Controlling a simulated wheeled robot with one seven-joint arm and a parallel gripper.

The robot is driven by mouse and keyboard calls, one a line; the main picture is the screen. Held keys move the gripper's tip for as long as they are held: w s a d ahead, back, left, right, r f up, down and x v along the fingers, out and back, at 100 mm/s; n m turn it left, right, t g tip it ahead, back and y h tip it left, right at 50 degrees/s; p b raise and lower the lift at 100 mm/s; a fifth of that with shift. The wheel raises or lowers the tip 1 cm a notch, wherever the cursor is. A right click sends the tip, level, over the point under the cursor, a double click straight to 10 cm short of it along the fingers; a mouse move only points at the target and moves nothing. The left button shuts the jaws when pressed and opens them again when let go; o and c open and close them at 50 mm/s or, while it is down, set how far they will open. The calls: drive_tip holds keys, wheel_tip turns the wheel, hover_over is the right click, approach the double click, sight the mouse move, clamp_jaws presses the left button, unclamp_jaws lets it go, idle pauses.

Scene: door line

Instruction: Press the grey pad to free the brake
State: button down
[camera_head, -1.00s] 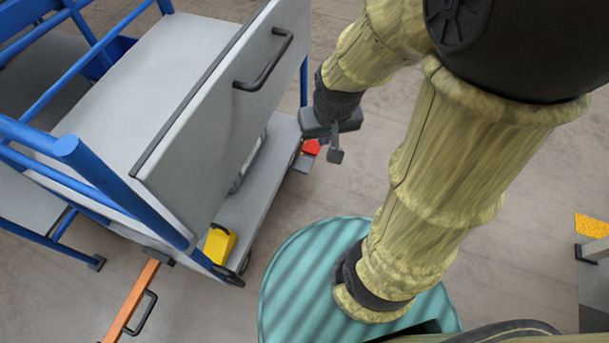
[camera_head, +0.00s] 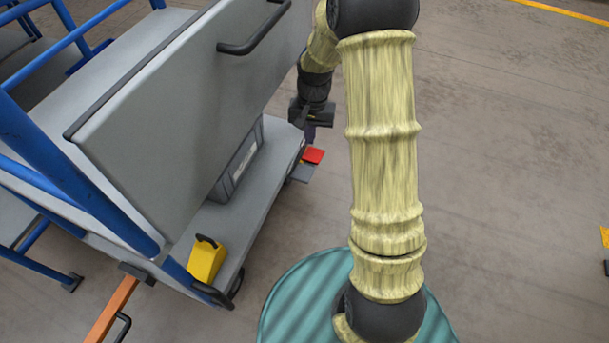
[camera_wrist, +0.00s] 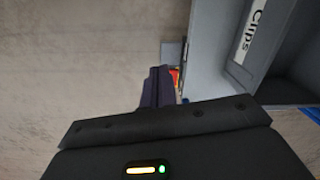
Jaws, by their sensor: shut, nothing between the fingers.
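The grey pad (camera_head: 304,173) sticks out low at the near right end of the cart, beside a red pad (camera_head: 313,155). In the wrist view a grey patch, seemingly the grey pad (camera_wrist: 172,52), shows past the fingertips, and a sliver of the red pad (camera_wrist: 175,76) shows right of them. My gripper (camera_head: 310,138) is shut and empty, pointing down just above and behind the red pad in the head view. Its dark fingers (camera_wrist: 157,80) show in the wrist view. I cannot tell whether they touch either pad.
The cart has a raised grey panel (camera_head: 180,110) with a black handle, close left of my arm. An orange bar (camera_head: 110,310) joins the cart.

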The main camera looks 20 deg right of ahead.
sight(304, 180)
drive_tip(key=w+d+f+m+g+y, duration=0.1)
drive_tip(key=w+f+m, duration=0.1)
drive_tip(key=w+f, duration=0.4)
wheel_tip(304, 180, down, 4)
drive_tip(key=shift+d+r+m+g, duration=0.2)
drive_tip(key=shift+r+m+g, duration=0.05)
drive_tip(key=shift+m+g, duration=0.15)
drive_tip(key=b+x, duration=0.9)
drive_tip(key=x, duration=0.5)
drive_tip(key=shift+w+b, duration=0.15)
drive_tip(key=shift+b, duration=0.15)
